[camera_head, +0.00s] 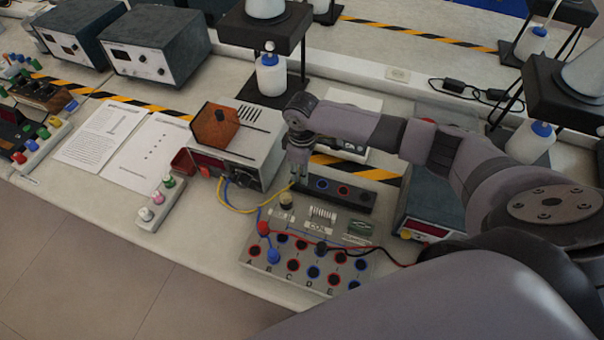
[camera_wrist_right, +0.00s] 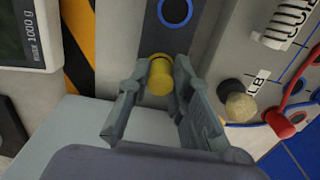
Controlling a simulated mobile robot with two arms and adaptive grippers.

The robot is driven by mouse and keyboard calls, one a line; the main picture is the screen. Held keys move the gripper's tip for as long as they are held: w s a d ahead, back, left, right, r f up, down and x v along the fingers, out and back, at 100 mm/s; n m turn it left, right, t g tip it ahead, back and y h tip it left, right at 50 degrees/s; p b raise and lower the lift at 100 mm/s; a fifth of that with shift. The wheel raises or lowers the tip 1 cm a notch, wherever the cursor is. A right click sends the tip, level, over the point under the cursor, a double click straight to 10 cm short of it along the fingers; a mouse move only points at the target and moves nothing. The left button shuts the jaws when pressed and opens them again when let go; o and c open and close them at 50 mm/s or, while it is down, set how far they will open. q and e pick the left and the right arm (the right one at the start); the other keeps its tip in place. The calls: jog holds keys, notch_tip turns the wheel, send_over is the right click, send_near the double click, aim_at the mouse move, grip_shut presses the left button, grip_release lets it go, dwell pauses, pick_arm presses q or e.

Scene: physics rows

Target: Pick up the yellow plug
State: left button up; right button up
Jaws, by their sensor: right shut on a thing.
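The yellow plug (camera_wrist_right: 160,78) is between the two fingers of my right gripper (camera_wrist_right: 163,66), which is shut on it in the right wrist view. In the head view my right gripper (camera_head: 298,178) points down at the left end of a black socket strip (camera_head: 350,198), and its fingers mostly hide the plug. A yellow cable (camera_head: 245,211) runs from the power unit towards the fingertips. I cannot tell whether the plug's tip is still in a socket. My left gripper is out of view.
The coil board (camera_head: 330,278) with red and blue sockets is just in front, with a red plug (camera_head: 263,228) and a blue plug (camera_head: 273,257) on it. The power unit (camera_head: 243,152) stands to the left. A dark-cased meter (camera_head: 430,212) is right.

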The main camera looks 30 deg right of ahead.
grip_shut()
jog(key=shift+r, duration=0.15)
notch_tip(320, 180, up, 20)
jog(key=b, duration=0.2)
jog(key=shift+b, duration=0.35)
